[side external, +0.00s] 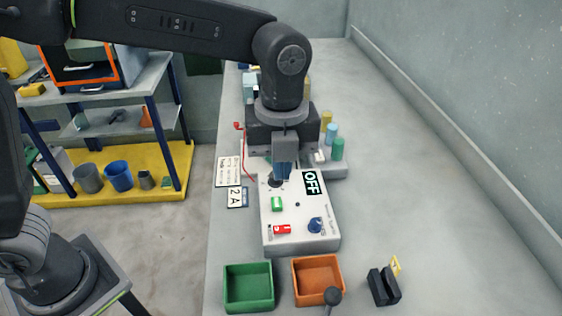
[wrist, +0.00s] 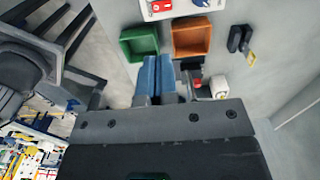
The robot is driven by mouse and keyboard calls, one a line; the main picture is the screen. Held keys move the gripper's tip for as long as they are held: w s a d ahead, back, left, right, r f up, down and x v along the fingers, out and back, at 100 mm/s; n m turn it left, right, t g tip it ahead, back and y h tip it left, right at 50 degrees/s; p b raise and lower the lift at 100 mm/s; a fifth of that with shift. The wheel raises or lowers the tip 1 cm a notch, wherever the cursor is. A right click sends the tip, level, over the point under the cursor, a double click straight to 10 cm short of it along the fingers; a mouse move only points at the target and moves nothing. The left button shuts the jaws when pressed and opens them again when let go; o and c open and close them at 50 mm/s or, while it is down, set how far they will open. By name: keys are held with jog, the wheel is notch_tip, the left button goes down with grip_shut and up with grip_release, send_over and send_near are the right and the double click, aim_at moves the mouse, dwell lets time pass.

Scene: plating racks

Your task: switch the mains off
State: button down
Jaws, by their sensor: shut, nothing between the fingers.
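The white power unit (side external: 296,237) lies on the bench with its sloping panel facing up. Its black display (side external: 310,182) reads OFF. On the panel are a green switch (side external: 277,204), a red switch (side external: 282,229), a blue knob (side external: 315,225) and a dark round part (side external: 275,182). My gripper (side external: 282,177) is shut and empty, pointing down over the far part of the panel, close to the dark round part; I cannot tell if they touch. In the wrist view its blue fingers (wrist: 158,60) are together, and the red switch (wrist: 160,5) shows at the top edge.
A green tray (side external: 226,289) and an orange tray (side external: 340,273) stand in front of the unit. A black clip-like item (side external: 383,287) lies to their right. Small bottles (side external: 337,149) stand behind the unit. Label cards (side external: 237,197) lie to its left. The bench's right side is clear.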

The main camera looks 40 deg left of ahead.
aim_at(287, 227)
jog(key=shift+w+d+r, duration=0.1)
jog(key=shift+w+d, duration=0.2)
jog(key=shift+w, duration=0.15)
notch_tip(287, 227, down, 14)
jog(key=shift+f, duration=0.1)
dwell(0.7)
